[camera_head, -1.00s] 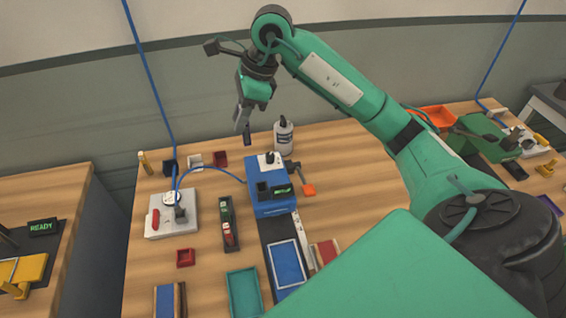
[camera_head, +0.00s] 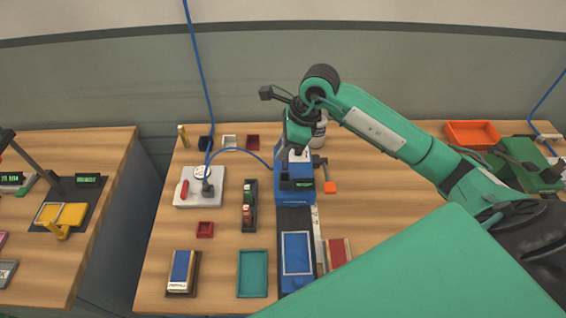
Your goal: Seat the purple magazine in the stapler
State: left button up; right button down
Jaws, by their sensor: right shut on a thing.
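My right gripper (camera_head: 291,152) hangs down over the back of the stapler. It is shut on a small dark purple piece, the magazine, which I can barely make out now against the stapler's top. I cannot tell whether the magazine touches the stapler or is in its slot. My left gripper is out of view.
A black holder (camera_head: 250,215) and a grey plate (camera_head: 190,198) with a gauge and blue hose lie left. A teal tray (camera_head: 253,285) is in front.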

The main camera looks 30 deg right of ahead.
aim_at(283, 168)
notch_tip(283, 168, down, 4)
jog(key=shift+f+p, duration=0.15)
jog(key=shift+p, duration=0.35)
notch_tip(283, 168, down, 4)
jog(key=shift+r+p, duration=0.15)
jog(key=shift+p, duration=0.45)
jog(key=shift+f+b, duration=0.25)
jog(key=shift+b, duration=0.05)
jog(key=c, duration=1.3)
grip_release()
jog(key=shift+o, duration=0.2)
jog(key=shift+r, duration=0.1)
